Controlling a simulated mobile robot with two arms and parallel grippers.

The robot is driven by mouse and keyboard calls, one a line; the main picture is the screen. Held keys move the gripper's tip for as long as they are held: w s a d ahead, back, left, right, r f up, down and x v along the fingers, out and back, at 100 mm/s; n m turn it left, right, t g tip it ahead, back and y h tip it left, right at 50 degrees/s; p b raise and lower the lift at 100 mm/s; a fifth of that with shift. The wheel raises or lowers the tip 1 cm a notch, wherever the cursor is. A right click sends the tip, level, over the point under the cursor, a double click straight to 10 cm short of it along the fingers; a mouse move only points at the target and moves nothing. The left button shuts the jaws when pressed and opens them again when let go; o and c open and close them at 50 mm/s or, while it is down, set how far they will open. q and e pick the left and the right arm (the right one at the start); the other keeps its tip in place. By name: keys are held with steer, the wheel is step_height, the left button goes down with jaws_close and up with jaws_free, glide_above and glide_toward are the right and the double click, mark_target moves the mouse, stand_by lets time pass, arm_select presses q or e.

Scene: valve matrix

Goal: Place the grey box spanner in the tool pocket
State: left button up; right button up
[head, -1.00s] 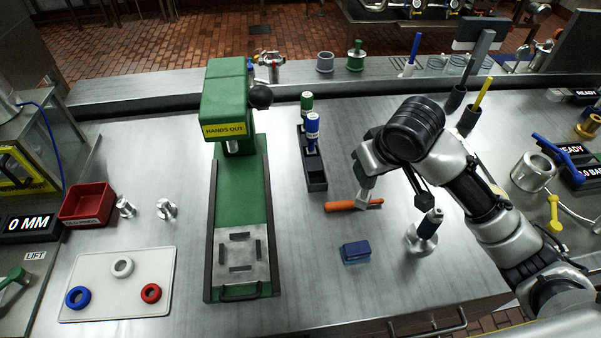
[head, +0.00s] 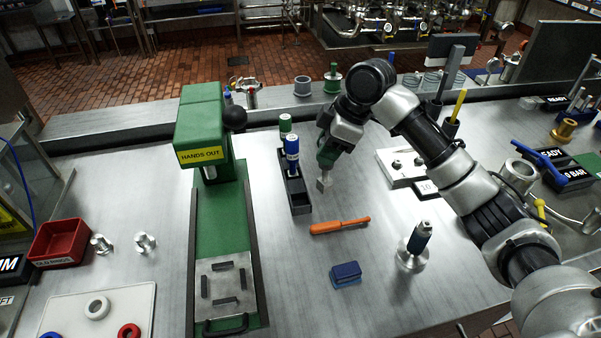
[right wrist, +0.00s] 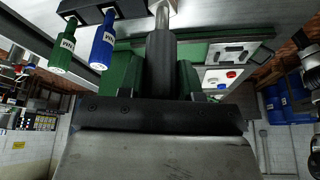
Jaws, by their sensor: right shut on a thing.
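My right gripper (head: 327,160) is shut on the grey box spanner, which hangs below it with its light metal end (head: 324,183) down. In the right wrist view the spanner's dark grey handle (right wrist: 162,65) and metal shaft show. The dark tool rack (head: 300,208) stands just left of the gripper in the head view. It holds a green-handled tool (head: 285,124) and a blue-handled tool (head: 292,150); its near pocket looks empty. The spanner appears right of that pocket, apart from it. The gripper's fingertips are partly hidden. My left gripper is not in view.
An orange-handled tool (head: 340,225) and a blue block (head: 345,273) lie in front of the gripper. The green press (head: 205,130) stands left of the rack. A white board (head: 400,167) lies behind right.

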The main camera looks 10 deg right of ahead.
steer(key=w+a+f+p, duration=0.2)
steer(key=a+f, duration=0.3)
steer(key=f, duration=0.2)
steer(key=shift+w+f, duration=0.2)
steer(key=o, duration=1.1)
steer(key=shift+f, duration=0.15)
steer(key=b+v, duration=0.1)
steer(key=v, duration=1.1)
steer(key=shift+b, duration=0.4)
